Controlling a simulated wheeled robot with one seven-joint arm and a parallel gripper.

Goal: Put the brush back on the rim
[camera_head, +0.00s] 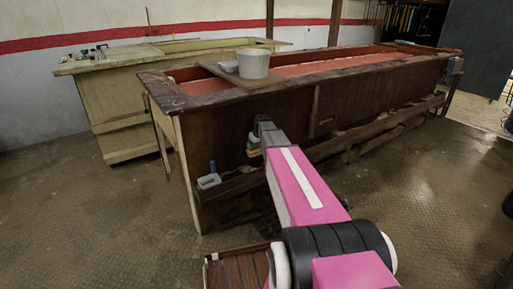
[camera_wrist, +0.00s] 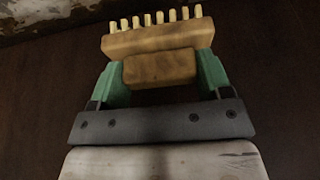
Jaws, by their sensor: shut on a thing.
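My gripper (camera_wrist: 160,68) is shut on a wooden brush (camera_wrist: 150,40), with a green finger on each side of its block. The brush's pale bristle tufts point up, toward the top of the wrist view. In the head view, the brush (camera_head: 253,143) shows small and partly hidden by my arm, in front of the long brown trough's side panel (camera_head: 225,130). It is below the trough's worn rim (camera_head: 200,97). A mottled pale edge (camera_wrist: 40,18) shows at the top left of the wrist view, apart from the brush.
A white bucket (camera_head: 253,64) stands on a board (camera_head: 225,76) across the trough. A low ledge (camera_head: 235,184) runs along the trough's front, with a small blue and grey item (camera_head: 209,179) at its left end. A yellowish bench (camera_head: 110,95) stands behind.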

